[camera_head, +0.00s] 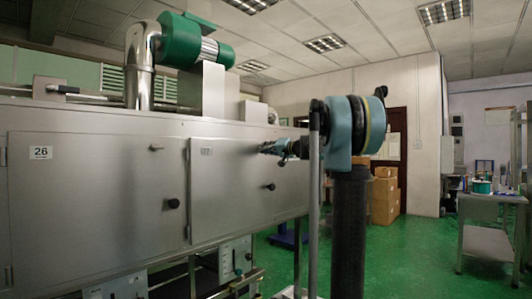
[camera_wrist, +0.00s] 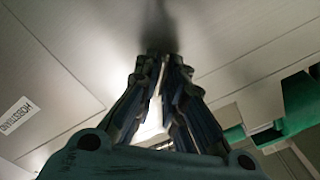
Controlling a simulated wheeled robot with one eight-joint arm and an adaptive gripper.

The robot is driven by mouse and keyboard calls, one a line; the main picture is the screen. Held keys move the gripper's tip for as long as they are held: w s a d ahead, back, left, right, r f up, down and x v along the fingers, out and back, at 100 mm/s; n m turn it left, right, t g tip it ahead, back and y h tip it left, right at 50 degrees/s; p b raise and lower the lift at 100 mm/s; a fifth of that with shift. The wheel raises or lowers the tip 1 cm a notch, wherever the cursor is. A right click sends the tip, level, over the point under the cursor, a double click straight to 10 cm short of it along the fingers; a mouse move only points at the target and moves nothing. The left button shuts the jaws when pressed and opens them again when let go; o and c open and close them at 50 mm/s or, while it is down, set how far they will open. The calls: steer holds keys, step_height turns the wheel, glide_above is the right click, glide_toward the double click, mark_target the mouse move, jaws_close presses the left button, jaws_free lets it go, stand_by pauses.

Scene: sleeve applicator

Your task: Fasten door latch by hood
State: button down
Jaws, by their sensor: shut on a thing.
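The steel machine has a left door (camera_head: 85,190) marked 26 and a right door (camera_head: 225,195) marked 27. Both lie flat with the front as far as I can see. My gripper (camera_head: 266,149) is at the upper right part of the right door. In the wrist view its fingers (camera_wrist: 160,58) are closed together against a small dark latch part (camera_wrist: 158,38) on the steel panel. The fingers hide most of that latch, so its angle cannot be told. A similar small latch (camera_head: 156,147) shows at the top of the left door.
Black knobs sit on the left door (camera_head: 173,203) and the right door (camera_head: 269,187). A steel duct (camera_head: 139,65) and green blower (camera_head: 196,41) stand on top. Boxes (camera_head: 384,195) and a steel table (camera_head: 488,200) stand right, with free green floor between.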

steer(key=shift+m, duration=0.3)
steer(key=shift+d+f+m, duration=0.1)
steer(key=shift+m, duration=4.1)
steer(key=c, duration=1.7)
jaws_free()
steer(key=shift+w, duration=0.1)
steer(key=v, duration=1.2)
